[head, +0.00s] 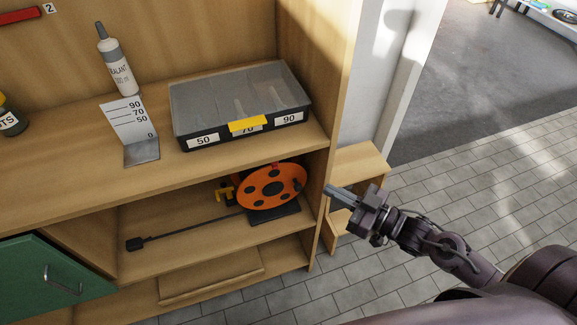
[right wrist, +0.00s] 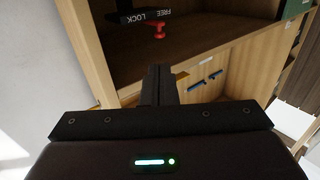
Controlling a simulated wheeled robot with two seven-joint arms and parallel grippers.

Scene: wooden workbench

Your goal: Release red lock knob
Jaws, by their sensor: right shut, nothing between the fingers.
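The red lock knob (right wrist: 159,31) shows in the right wrist view beside a black plate (right wrist: 145,17) marked FREE and LOCK, the words appearing upside down. I cannot make out the knob clearly in the head view. An orange cable reel (head: 262,188) stands on the shelf under the bench top in the head view. My right gripper (head: 328,190) is shut and empty, just right of the reel near the shelf unit's side panel. In the right wrist view its closed fingers (right wrist: 156,72) point up toward the knob, with a gap between. My left gripper is out of view.
On the bench top stand a clear-lidded case (head: 240,105), an angled gauge (head: 130,125) and a sealant tube (head: 118,70). The side panel (head: 318,190) borders the shelf opening. A black rod (head: 190,231) lies along the shelf. A wooden stool (head: 358,165) stands right.

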